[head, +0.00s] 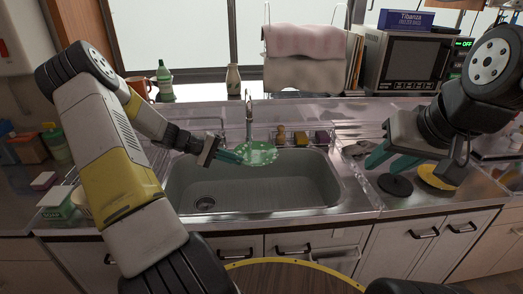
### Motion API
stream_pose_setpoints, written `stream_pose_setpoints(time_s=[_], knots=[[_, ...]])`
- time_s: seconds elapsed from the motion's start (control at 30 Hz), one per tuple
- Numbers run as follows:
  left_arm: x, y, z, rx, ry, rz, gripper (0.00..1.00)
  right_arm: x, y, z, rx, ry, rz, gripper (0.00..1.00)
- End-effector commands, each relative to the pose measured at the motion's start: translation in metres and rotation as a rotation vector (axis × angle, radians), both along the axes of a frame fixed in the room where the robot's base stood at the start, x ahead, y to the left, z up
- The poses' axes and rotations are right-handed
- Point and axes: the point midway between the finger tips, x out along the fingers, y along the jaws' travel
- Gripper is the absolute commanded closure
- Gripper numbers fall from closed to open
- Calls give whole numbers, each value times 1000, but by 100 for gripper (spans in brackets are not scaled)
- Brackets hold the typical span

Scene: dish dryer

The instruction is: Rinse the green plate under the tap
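The green plate (262,154) is over the back part of the sink (265,188), just below the tap (249,112). My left gripper (238,156) comes in from the left and is shut on the plate's left edge. The plate looks roughly level. Pale streaks show at the plate by the tap, but I cannot clearly tell whether water is running. My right gripper (376,157) hangs over the counter right of the sink, its teal fingers apart and nothing between them.
A black disc (395,185) and a yellow round item (437,177) lie on the right counter. Small bottles and sponges (301,138) stand behind the sink. A towel rack (304,55) and a microwave (408,62) are at the back. The sink's front is clear.

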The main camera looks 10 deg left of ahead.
Motion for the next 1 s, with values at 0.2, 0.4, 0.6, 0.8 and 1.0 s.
stream_pose_setpoints(time_s=[0.2,0.4,0.6,0.8,1.0], knots=[[2,-1,0,-1,-1,0,100,0,0,0,0,0,0,64],[0,0,0,-1,-1,0,100,0,0,0,0,0,0,64],[-6,3,1,0,-2,-1,100,0,0,0,0,0,0,64],[-9,4,1,-1,-2,-2,100,0,0,0,0,0,0,64],[-11,-2,1,-2,-1,0,100,0,0,0,0,0,0,64]])
